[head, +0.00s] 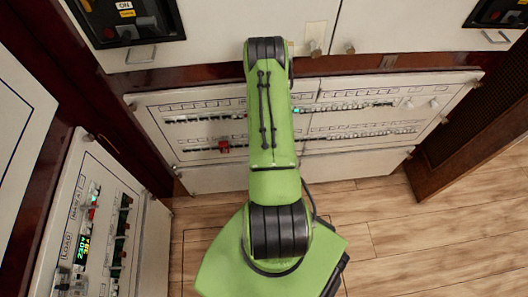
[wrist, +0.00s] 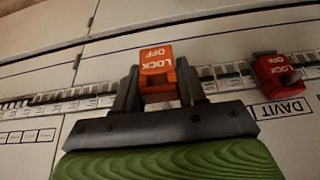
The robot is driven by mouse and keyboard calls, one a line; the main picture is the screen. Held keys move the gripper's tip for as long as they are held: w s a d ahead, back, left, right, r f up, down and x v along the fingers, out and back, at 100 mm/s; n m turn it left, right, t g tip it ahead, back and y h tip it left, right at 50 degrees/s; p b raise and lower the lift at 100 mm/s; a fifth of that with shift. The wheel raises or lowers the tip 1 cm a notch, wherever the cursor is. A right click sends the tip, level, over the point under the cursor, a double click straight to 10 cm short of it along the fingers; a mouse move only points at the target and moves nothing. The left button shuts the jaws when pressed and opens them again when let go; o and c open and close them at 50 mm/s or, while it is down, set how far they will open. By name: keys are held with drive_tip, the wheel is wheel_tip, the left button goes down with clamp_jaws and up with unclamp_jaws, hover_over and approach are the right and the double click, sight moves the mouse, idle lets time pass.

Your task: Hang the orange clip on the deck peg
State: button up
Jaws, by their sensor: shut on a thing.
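The orange clip (wrist: 158,68), lettered "LOCK OFF", is between the two dark fingers of my gripper (wrist: 158,88) in the wrist view. My gripper is shut on it. The clip lies in line with a row of breakers; I cannot tell whether it touches them. In the head view my green arm hides the gripper and the orange clip. Small round pegs show there, one (head: 315,47) on the upper panel and another (head: 409,103) at the right of the breaker panel. No readable label shows which is the deck peg.
A red lock clip (wrist: 276,72) sits on the breaker row above the "DAVIT" label; it also shows in the head view (head: 224,146). The white breaker panel (head: 200,180) spans the middle. A side cabinet (head: 75,190) stands at left. Open wooden floor (head: 440,230) lies at right.

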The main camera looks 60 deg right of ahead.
drive_tip(key=shift+w+d+b, duration=0.45)
drive_tip(key=shift+w+d, duration=0.45)
drive_tip(key=shift+d, duration=0.1)
idle(0.8)
drive_tip(key=o, duration=1.1)
drive_tip(key=shift+o, duration=0.5)
drive_tip(key=shift+w, duration=0.1)
drive_tip(key=p+v, duration=0.5)
drive_tip(key=v, duration=1.1)
drive_tip(key=shift+s, duration=0.2)
drive_tip(key=shift+f, duration=0.1)
